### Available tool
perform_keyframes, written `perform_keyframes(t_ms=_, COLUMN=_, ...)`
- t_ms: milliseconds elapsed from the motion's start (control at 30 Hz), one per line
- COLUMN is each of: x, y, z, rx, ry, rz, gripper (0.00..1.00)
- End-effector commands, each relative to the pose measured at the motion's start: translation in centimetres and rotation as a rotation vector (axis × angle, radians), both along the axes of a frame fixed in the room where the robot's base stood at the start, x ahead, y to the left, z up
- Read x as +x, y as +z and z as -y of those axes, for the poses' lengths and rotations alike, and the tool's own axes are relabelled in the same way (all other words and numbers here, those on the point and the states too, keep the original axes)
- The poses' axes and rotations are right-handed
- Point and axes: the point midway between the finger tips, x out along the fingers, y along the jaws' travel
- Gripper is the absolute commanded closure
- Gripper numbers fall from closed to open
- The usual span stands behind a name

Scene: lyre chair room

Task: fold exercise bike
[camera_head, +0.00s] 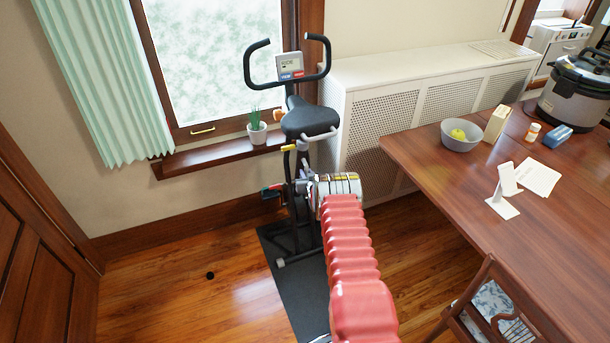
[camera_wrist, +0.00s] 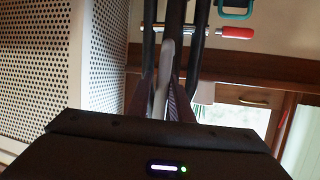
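The exercise bike (camera_head: 303,122) stands upright on a dark mat (camera_head: 300,285) by the window, with its black handlebars, console and black seat at the top. A yellow part (camera_head: 288,148) shows just under the seat. My red arm reaches to the bike's frame below the seat and hides part of it; my gripper's fingers are hidden there. In the wrist view my gripper (camera_wrist: 160,100) points at the bike's dark tubes (camera_wrist: 172,30). A pale bar (camera_wrist: 162,75) lies between the dark fingers; contact is unclear. A rod with a red end (camera_wrist: 235,32) crosses beyond.
A white radiator cover (camera_head: 420,95) stands close behind and right of the bike. A wooden table (camera_head: 455,175) with a bowl (camera_head: 461,134) and a chair (camera_head: 490,300) are at the right. A potted cactus (camera_head: 257,130) sits near the sill. The floor left of the mat is mostly clear.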

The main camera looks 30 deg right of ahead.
Motion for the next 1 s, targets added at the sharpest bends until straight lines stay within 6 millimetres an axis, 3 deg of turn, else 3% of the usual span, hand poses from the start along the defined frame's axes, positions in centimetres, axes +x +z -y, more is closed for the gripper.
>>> perform_keyframes(t_ms=33, x=0.8, y=1.2, z=-0.2, rx=-0.009, ry=0.007, rz=0.021, gripper=0.71)
perform_keyframes(t_ms=100, x=0.9, y=1.3, z=-0.4, rx=-0.009, ry=0.009, rz=0.022, gripper=0.68)
perform_keyframes(t_ms=633, x=1.1, y=1.6, z=-1.0, rx=-0.012, ry=0.019, rz=0.026, gripper=0.68)
perform_keyframes(t_ms=1000, x=-1.3, y=1.7, z=-1.4, rx=-0.006, ry=0.012, rz=0.015, gripper=0.68)
